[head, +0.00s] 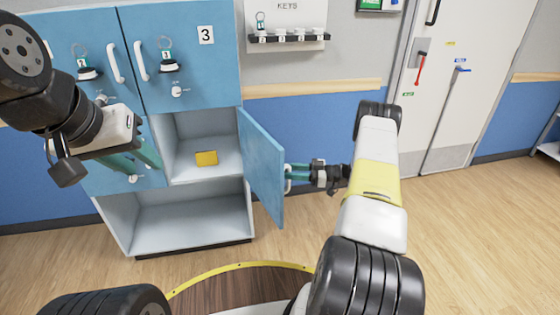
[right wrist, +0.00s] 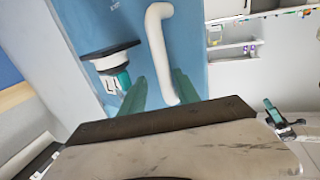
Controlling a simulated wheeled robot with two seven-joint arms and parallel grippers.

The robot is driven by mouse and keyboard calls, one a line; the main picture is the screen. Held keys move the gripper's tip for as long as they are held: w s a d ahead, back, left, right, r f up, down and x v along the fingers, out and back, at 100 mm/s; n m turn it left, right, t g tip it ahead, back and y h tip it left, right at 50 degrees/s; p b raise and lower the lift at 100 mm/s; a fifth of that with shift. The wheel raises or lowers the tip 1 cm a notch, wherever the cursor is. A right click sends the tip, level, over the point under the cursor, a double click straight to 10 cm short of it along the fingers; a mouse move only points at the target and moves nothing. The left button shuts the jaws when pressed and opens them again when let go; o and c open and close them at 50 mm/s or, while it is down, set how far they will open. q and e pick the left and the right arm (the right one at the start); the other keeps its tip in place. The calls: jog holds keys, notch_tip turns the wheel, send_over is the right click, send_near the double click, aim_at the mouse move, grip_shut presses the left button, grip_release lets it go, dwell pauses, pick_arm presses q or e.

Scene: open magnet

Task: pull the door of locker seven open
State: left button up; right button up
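A blue locker door (head: 262,165) in the lower right of the locker block stands swung open to the right; its number does not show. My right gripper (head: 290,178) is at the outer face of this door, by its white handle. In the right wrist view the white handle (right wrist: 158,45) runs down between the two green fingertips (right wrist: 160,85). The fingers stand apart with a gap beside the handle. My left gripper (head: 138,160) is open and empty in front of the left lockers, its green fingers apart.
The opened compartment (head: 190,125) holds a small yellow object (head: 206,158). An open shelf space (head: 190,218) lies below. The door marked 3 (head: 206,60) is shut above. A key rack (head: 288,38) hangs on the wall. Floor (head: 480,220) to the right is clear.

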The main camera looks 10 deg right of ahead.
jog(key=shift+s+d, duration=0.1)
jog(key=v, duration=0.7)
jog(key=shift+d, duration=0.3)
